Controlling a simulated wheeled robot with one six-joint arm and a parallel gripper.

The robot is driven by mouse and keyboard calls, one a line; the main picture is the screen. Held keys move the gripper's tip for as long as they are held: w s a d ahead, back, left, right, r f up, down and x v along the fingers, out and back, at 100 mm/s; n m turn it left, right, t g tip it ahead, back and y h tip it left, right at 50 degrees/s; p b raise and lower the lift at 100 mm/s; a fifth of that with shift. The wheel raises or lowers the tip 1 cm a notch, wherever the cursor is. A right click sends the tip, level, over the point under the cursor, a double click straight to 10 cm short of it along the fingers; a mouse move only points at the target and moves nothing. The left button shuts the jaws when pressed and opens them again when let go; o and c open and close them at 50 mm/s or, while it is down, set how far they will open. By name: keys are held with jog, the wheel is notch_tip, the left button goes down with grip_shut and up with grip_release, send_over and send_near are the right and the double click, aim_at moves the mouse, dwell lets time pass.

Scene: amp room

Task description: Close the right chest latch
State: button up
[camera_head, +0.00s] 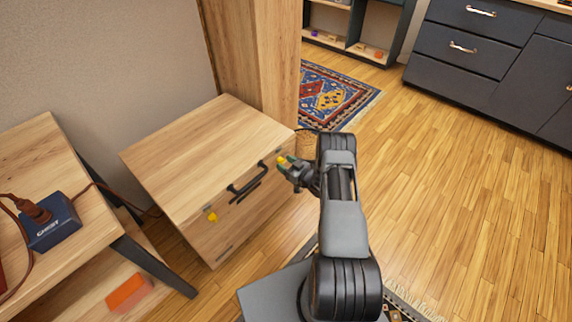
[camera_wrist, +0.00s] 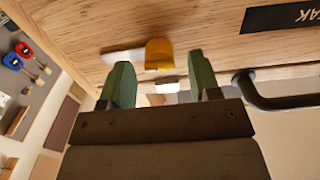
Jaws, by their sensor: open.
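The wooden chest (camera_head: 190,150) stands with its lid down, a black handle (camera_head: 247,182) on its front and a yellow left latch (camera_head: 211,216). The yellow right latch (camera_head: 282,160) is partly hidden by my gripper (camera_head: 289,165). In the wrist view the right latch (camera_wrist: 159,53) is a yellow tab beside a pale metal strip, with a small white piece (camera_wrist: 167,87) just below it. My gripper (camera_wrist: 160,82) is open, its green fingers on either side of the latch in the picture, with nothing between them held. I cannot tell whether they touch the chest.
The black handle (camera_wrist: 280,98) is close to the right finger in the wrist view. A wooden table (camera_head: 50,170) with a dark blue box (camera_head: 52,222) stands left of the chest. A wooden post (camera_head: 255,60) rises behind it. Open floor (camera_head: 460,190) lies to the right.

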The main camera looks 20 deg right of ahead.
jog(key=c, duration=0.9)
jog(key=n+b, duration=0.3)
jog(key=n, duration=0.2)
jog(key=n+b, duration=0.8)
jog(key=n, duration=0.1)
jog(key=shift+a+f+n, duration=0.15)
jog(key=shift+f+n, duration=0.15)
jog(key=shift+r+n+b, duration=0.1)
jog(key=shift+n+b, duration=1.6)
jog(key=shift+b, duration=0.1)
